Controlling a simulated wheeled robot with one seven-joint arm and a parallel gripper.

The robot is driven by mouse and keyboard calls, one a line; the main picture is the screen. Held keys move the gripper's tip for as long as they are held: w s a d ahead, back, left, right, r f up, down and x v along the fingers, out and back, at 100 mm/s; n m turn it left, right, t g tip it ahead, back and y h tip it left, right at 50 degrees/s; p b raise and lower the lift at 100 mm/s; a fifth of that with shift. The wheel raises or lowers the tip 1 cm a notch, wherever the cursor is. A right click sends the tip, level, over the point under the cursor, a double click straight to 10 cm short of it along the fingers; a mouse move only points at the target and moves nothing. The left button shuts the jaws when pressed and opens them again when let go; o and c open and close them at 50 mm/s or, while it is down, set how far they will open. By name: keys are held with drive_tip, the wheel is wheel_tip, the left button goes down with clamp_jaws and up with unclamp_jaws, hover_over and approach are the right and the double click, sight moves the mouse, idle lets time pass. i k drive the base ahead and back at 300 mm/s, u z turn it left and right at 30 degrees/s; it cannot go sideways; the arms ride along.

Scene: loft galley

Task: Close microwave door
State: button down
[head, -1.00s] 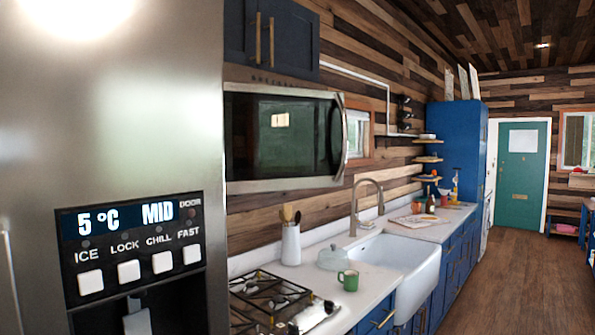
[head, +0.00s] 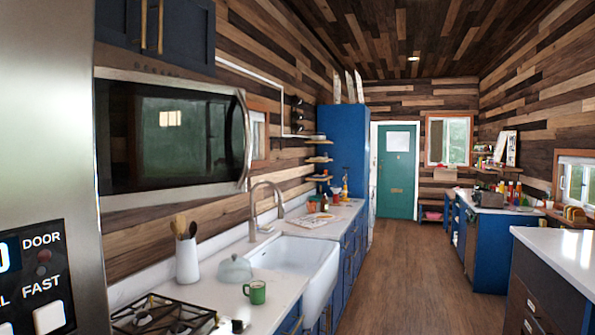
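The microwave (head: 165,74) is a steel and black unit mounted under dark blue wall cabinets, at left in the head view. Its door (head: 175,140) has a dark glass window and a curved steel handle (head: 246,140) on the right edge. The door looks angled slightly out from the wall line, as if a little ajar, but I cannot tell the gap for sure. The inside of the microwave is hidden. My gripper is not in view, and nothing of my arm shows.
A steel fridge (head: 50,120) stands close at the left edge. Below the microwave are a gas hob (head: 160,316), a utensil jar (head: 187,258), a green mug (head: 255,291) and a white sink (head: 310,262). An island (head: 555,250) stands at right. The wooden floor (head: 400,275) between is clear.

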sight(161, 140)
drive_tip(key=z, duration=0.1)
drive_tip(key=i, duration=1.25)
drive_tip(key=u, duration=1.85)
